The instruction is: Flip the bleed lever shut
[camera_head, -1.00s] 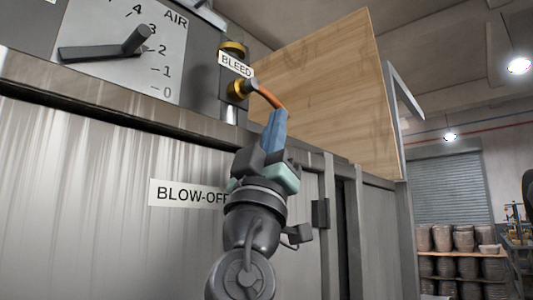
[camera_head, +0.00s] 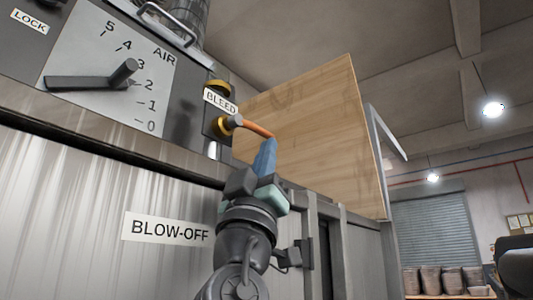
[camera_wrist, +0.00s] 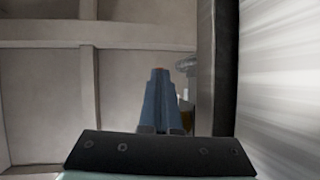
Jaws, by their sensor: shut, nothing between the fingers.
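The bleed lever (camera_head: 256,129) is an orange handle on a grey and brass hub (camera_head: 222,126), just below the BLEED label (camera_head: 220,101). It sticks out to the right and slopes slightly down from the hub. My gripper (camera_head: 268,142) is below the lever's outer end, with its blue fingers pointing up and closed together. The fingertips are at or very near the lever's end; I cannot tell whether they touch.
An AIR dial (camera_head: 110,75) with a dark pointer is left of the lever. A wooden panel (camera_head: 310,135) stands behind and right of it. The metal cabinet front with the BLOW-OFF label (camera_head: 168,228) is beside my arm. Open room lies to the right.

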